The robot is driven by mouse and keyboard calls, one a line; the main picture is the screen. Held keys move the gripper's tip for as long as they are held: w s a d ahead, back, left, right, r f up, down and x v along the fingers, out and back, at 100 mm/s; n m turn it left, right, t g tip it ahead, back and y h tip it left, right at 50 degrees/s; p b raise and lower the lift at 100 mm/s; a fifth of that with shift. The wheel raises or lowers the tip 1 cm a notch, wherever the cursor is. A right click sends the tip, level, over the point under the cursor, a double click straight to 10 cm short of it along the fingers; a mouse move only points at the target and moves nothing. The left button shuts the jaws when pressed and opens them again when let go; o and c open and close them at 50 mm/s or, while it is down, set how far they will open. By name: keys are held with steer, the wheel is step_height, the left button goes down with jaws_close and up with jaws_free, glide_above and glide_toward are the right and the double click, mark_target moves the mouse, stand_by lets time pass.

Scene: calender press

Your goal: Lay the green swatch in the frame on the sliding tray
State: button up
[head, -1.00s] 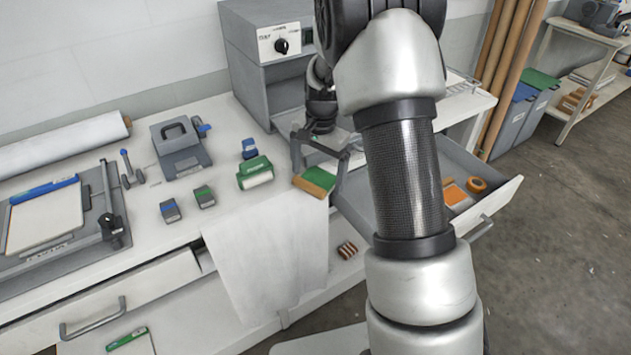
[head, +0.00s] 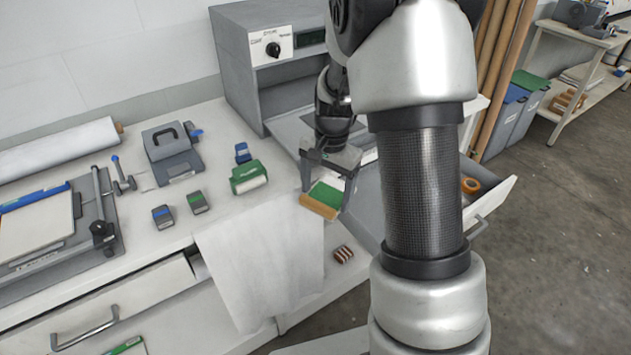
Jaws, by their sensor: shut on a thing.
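The green swatch (head: 328,194) has a tan strip along its near edge. My gripper (head: 328,188) is shut on it, with one finger at each side, and holds it by the bench's front edge near the grey press. The press (head: 255,85) has a dial and an open front. A pale flat surface (head: 287,127) extends from its opening behind my gripper and looks like the sliding tray. My arm covers much of it, and I cannot make out the frame.
An open drawer (head: 497,192) with an orange roll (head: 470,186) lies at the right. A green-and-white roller block (head: 249,178), two small blocks and a grey handled tool (head: 172,150) stand left of my gripper. A white cloth (head: 262,262) hangs over the front edge.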

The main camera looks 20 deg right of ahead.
steer(key=s+d, duration=0.4)
steer(key=s, duration=0.7)
steer(key=w+a+r+n+p, duration=0.6)
steer(key=a+n+p, duration=0.1)
steer(key=a+n, duration=0.1)
steer(key=shift+w+a+n, duration=0.25)
steer(key=shift+w+n, duration=0.05)
steer(key=shift+n, duration=0.5)
steer(key=shift+r, duration=0.1)
steer(key=s+d+f+m+b, duration=0.6)
steer(key=d+m+b, duration=0.1)
steer(key=d+m, duration=0.1)
steer(key=shift+s+m+b, duration=0.25)
steer(key=shift+m+b, duration=0.05)
steer(key=shift+m, duration=0.5)
steer(key=shift+f, duration=0.1)
